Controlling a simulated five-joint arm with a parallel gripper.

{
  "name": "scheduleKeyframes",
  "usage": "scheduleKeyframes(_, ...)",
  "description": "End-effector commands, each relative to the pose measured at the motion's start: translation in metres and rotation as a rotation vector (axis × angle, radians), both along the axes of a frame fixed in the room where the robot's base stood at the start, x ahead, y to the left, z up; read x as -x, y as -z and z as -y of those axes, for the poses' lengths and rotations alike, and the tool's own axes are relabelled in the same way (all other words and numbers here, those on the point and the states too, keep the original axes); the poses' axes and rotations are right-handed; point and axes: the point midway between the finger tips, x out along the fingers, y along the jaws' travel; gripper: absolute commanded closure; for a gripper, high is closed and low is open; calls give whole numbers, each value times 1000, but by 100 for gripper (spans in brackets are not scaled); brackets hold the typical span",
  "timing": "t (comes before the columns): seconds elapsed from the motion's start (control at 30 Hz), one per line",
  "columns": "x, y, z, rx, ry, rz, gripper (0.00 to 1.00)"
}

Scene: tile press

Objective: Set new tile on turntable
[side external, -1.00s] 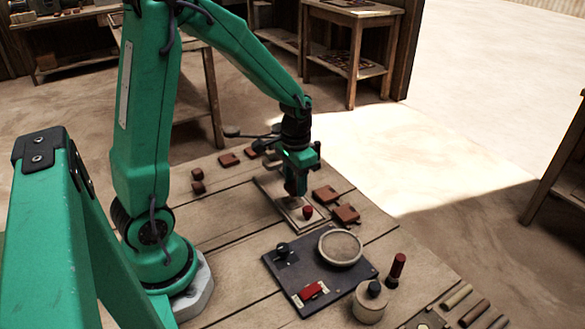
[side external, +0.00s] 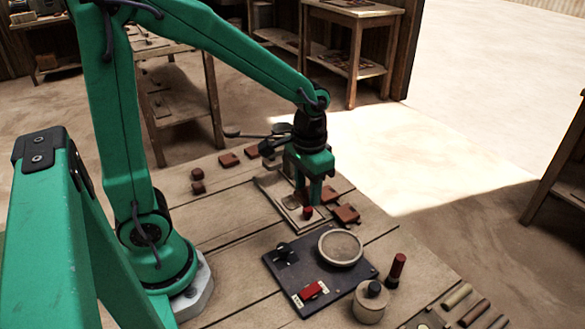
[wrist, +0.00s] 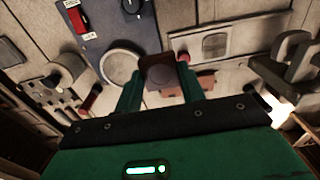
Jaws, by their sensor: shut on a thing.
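My gripper (side external: 316,200) points down at the right end of the pale framed plate. In the wrist view my gripper (wrist: 160,92) is shut on a brown tile (wrist: 158,68) with a rounded mark on its face. How high the tile is held I cannot tell. The turntable, a round grey disc with a pale rim, sits on the dark panel in the side view (side external: 341,248) and left of the held tile in the wrist view (wrist: 122,64). Its top looks bare. Other red-brown tiles (side external: 346,214) lie close by my gripper.
The dark panel (side external: 277,268) carries a black knob and a red switch (side external: 312,291). The pale framed plate (side external: 270,185) has a red knob (side external: 308,213). A lidded pot (side external: 370,301) and a red-black cylinder (side external: 397,270) stand right of the panel. More tiles (side external: 228,159) lie behind.

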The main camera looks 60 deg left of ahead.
Motion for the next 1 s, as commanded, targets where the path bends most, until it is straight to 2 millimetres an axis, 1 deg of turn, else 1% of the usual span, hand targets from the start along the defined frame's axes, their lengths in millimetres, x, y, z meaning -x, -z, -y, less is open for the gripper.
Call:
scheduleKeyframes(0.4, 0, 0, 0, 0, 1, 0, 83)
scheduleKeyframes(0.57, 0, -1, 6, 0, 3, 0, 83)
scheduleKeyframes(0.67, 1, -2, 15, 0, 5, 0, 83)
scheduleKeyframes(0.77, 2, -4, 27, 0, 7, 1, 83)
scheduleKeyframes(0.87, 5, -6, 44, 0, 9, 1, 83)
scheduleKeyframes(1.0, 11, -10, 72, 1, 12, 1, 83)
